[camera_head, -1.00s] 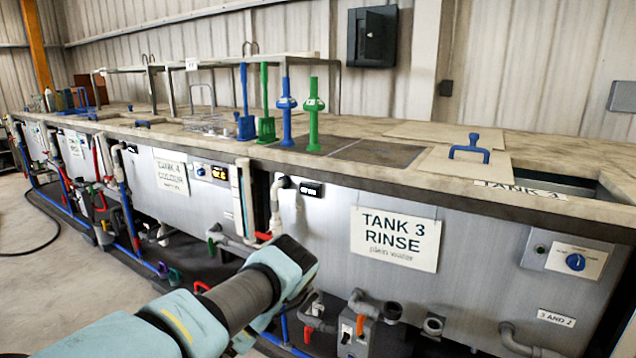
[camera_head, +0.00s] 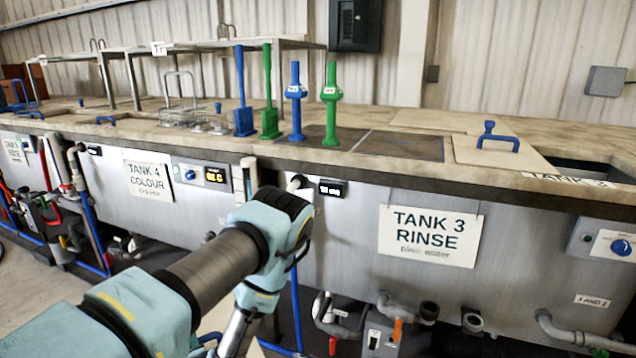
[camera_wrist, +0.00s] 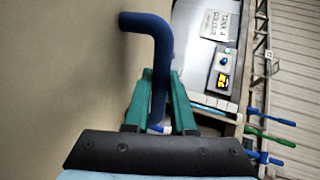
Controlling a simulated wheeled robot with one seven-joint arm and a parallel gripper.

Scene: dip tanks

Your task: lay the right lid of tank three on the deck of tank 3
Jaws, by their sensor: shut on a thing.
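My gripper (camera_wrist: 160,77) is shut on a blue bar handle (camera_wrist: 145,22) in the wrist view. A plain beige surface (camera_wrist: 60,80) fills the left of that view beside the handle; it looks like the lid's face, seen close. In the head view my arm hides the gripper, and the held lid cannot be made out with certainty. The deck of tank 3 (camera_head: 455,122) runs behind the "TANK 3 RINSE" sign (camera_head: 430,235). A lid with a blue handle (camera_head: 500,157) lies there. To its right is a dark open gap (camera_head: 595,168).
Blue (camera_head: 297,100) and green (camera_head: 331,102) upright tools stand on the deck, left of a dark grey panel (camera_head: 400,145). A wire basket (camera_head: 185,115) stands farther left. Pipes and valves (camera_head: 400,310) line the tank's foot. The deck behind the lid looks clear.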

